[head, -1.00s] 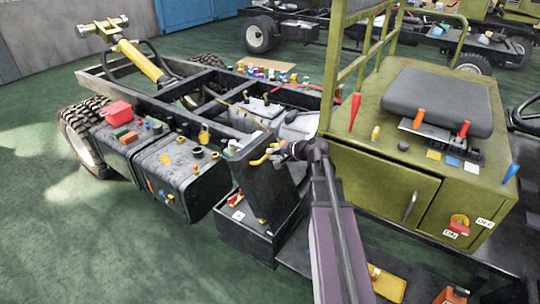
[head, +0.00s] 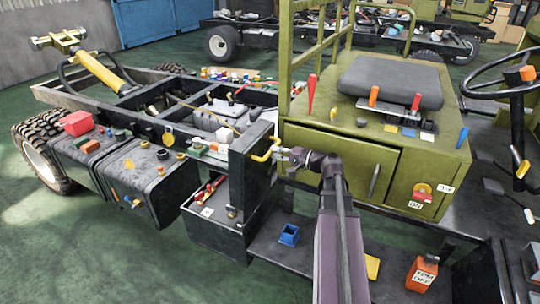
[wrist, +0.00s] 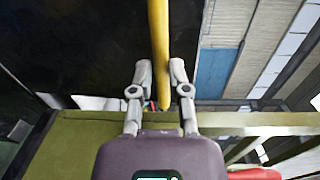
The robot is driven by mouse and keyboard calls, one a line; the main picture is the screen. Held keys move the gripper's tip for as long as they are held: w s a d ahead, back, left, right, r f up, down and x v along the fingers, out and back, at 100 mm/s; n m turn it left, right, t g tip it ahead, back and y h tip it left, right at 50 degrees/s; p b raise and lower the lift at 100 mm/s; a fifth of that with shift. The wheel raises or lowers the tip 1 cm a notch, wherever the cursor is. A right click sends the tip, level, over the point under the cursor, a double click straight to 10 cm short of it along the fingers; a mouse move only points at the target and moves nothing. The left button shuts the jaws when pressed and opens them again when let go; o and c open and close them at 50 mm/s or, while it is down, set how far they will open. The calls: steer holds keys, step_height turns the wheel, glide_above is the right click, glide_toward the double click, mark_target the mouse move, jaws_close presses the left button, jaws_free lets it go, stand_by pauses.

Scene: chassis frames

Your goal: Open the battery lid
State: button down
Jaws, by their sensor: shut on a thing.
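The black battery lid (head: 250,178) stands raised and roughly upright over the battery box (head: 217,240) on the side of the chassis. Red and yellow items (head: 208,190) show inside the box's open part. A yellow handle (head: 265,156) sticks out from the lid's upper right side. My gripper (head: 280,156) is shut on this handle, to the right of the lid. In the wrist view, my gripper's two fingers (wrist: 160,66) close around the yellow handle (wrist: 159,35), with the dark lid (wrist: 75,45) behind and left.
The olive cabinet (head: 335,160) with a seat stands close right of my gripper. A blue open bin (head: 289,235) and an orange can (head: 421,273) stand on the low black platform. The black tank (head: 145,185) is left of the box. Green floor is free at lower left.

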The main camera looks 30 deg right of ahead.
steer(key=shift+s+d+f, duration=0.1)
steer(key=shift+s+f, duration=0.35)
steer(key=shift+s, duration=0.25)
steer(key=c, duration=0.9)
jaws_free()
steer(key=shift+c, duration=0.2)
steer(key=shift+o, duration=1.4)
steer(key=shift+w+f, duration=0.1)
steer(key=shift+w, duration=0.1)
steer(key=shift+d, duration=0.1)
steer(key=shift+w, duration=0.1)
